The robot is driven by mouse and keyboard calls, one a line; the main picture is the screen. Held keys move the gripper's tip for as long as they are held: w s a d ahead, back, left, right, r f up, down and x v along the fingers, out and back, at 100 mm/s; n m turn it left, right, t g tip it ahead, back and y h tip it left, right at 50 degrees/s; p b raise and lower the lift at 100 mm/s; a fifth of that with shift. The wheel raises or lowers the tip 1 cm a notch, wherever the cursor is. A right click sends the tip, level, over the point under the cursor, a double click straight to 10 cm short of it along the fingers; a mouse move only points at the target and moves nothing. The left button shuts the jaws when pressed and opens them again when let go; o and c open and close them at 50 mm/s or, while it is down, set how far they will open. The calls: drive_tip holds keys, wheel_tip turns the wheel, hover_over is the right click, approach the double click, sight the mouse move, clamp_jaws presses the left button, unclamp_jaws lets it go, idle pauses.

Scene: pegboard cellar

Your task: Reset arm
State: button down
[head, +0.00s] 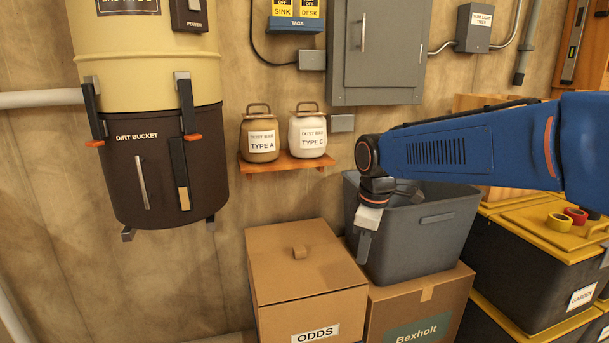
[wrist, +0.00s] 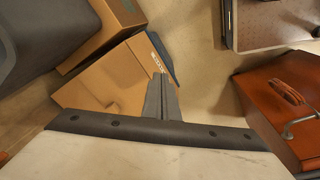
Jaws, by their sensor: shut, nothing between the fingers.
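My gripper (head: 363,250) hangs at the end of my blue arm, which reaches in from the right. It points down in front of the left part of the grey bin (head: 428,235), covering a little of its wall. In the wrist view the two grey fingers (wrist: 161,98) are together with nothing between them. The cardboard box below them shows past the fingertips. Whether my gripper touches the bin cannot be told.
The grey bin stands on a Bexholt carton (head: 440,300), beside the closed ODDS box (head: 300,270). Yellow-lidded black totes (head: 525,290) are at right. A red-brown case (wrist: 285,95) shows in the wrist view.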

drive_tip(key=s+d+f+m+t, duration=0.1)
drive_tip(key=s+d+f+m, duration=0.1)
drive_tip(key=s+d+m, duration=0.2)
drive_tip(key=s+d+f+m+t, duration=0.1)
drive_tip(key=s+d+m, duration=0.4)
drive_tip(key=s, duration=0.6)
drive_tip(key=s+d+f+m+t, duration=0.1)
drive_tip(key=s+d+f+m, duration=0.1)
drive_tip(key=s+d+m, duration=0.2)
drive_tip(key=s+d, duration=0.2)
drive_tip(key=s, duration=0.2)
drive_tip(key=shift+s+f+h, duration=0.25)
drive_tip(key=shift+f+h, duration=0.05)
drive_tip(key=shift+f, duration=0.1)
